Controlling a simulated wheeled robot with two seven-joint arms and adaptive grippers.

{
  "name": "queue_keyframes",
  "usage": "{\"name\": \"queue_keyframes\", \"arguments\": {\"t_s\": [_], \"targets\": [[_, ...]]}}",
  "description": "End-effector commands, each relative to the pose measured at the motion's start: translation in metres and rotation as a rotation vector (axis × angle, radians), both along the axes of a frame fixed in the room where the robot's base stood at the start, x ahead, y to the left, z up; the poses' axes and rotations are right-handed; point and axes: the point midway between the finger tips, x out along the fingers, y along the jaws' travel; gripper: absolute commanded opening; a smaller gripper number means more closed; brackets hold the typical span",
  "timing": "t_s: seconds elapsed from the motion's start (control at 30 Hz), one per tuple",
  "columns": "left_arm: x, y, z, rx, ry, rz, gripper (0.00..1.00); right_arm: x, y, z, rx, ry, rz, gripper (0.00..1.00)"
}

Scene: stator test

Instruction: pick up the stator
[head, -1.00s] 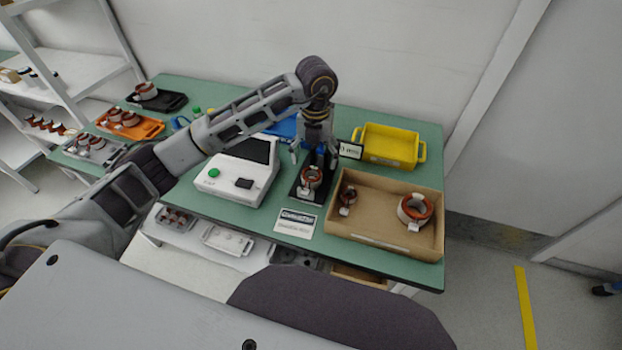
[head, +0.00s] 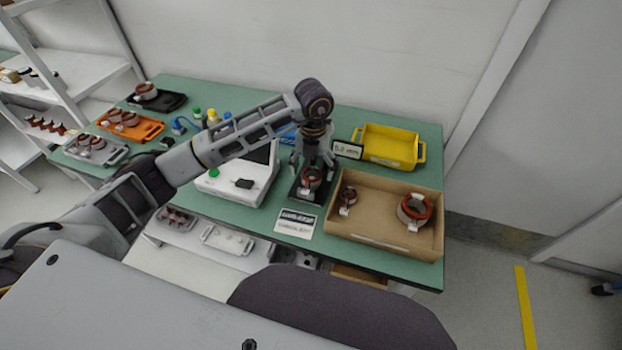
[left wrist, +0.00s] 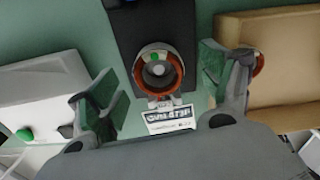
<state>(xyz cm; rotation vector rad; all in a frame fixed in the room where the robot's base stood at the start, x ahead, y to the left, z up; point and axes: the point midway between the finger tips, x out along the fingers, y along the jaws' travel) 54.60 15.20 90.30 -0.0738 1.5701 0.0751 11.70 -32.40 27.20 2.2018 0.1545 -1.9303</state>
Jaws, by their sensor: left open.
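A stator (head: 311,178), a ring with copper-red windings and a pale connector, sits on a black stand (head: 298,193) on the green table. In the left wrist view the stator (left wrist: 159,71) shows from above, with a grey and green centre. My left gripper (head: 313,168) points down just above it in the head view. In the left wrist view the open fingers (left wrist: 160,88) are to either side of the stator, with gaps between, and hold nothing. My right gripper is not in view.
A cardboard box (head: 385,243) with two stators stands right of the stand, close to a finger in the wrist view. A white tester (head: 235,186) is at left. A yellow bin (head: 390,145) and small display (head: 347,149) stand behind. A printed card (head: 296,223) lies in front.

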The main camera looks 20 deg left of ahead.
Motion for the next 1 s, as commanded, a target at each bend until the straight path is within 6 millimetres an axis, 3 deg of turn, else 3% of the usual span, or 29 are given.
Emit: {"name": "queue_keyframes", "arguments": {"t_s": [0.3, 0.6, 0.83, 1.0], "targets": [[-0.001, 0.002, -0.03, -0.001, 0.001, 0.0, 0.8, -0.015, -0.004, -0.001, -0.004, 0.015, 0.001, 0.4], [-0.001, 0.003, -0.033, -0.001, 0.0, 0.0, 0.8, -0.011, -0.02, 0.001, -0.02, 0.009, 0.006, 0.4], [-0.001, 0.003, -0.033, -0.001, 0.0, 0.0, 0.8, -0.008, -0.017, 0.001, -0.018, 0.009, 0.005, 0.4], [-0.001, 0.003, -0.033, -0.001, 0.0, 0.0, 0.58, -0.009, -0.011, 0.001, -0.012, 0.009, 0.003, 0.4]]}}
